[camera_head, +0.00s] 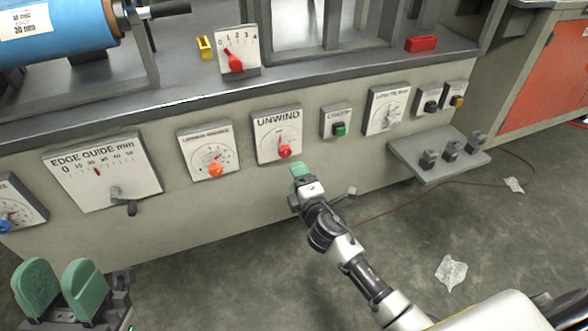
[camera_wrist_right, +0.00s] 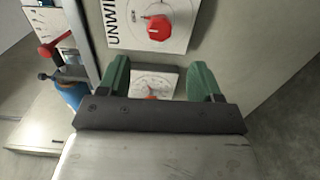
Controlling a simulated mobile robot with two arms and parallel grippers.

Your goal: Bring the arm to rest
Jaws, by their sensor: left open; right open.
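My right arm reaches up from the lower right in the head view. My right gripper (camera_head: 299,171) is just below and in front of the UNWIND panel (camera_head: 277,133), seen nearly edge-on. In the right wrist view, its two green fingers (camera_wrist_right: 160,75) stand apart with nothing held between them. The red UNWIND knob (camera_wrist_right: 159,27) shows beyond the fingers, apart from them. My left gripper (camera_head: 60,274) is at the bottom left of the head view, its green fingers open and empty.
The machine front carries the EDGE GUIDE panel (camera_head: 103,171), a dial with an orange knob (camera_head: 216,170), and a green switch (camera_head: 339,129). A small shelf (camera_head: 425,171) with several dark blocks juts out at right. Crumpled film (camera_head: 451,272) and a thin cable lie on the open floor.

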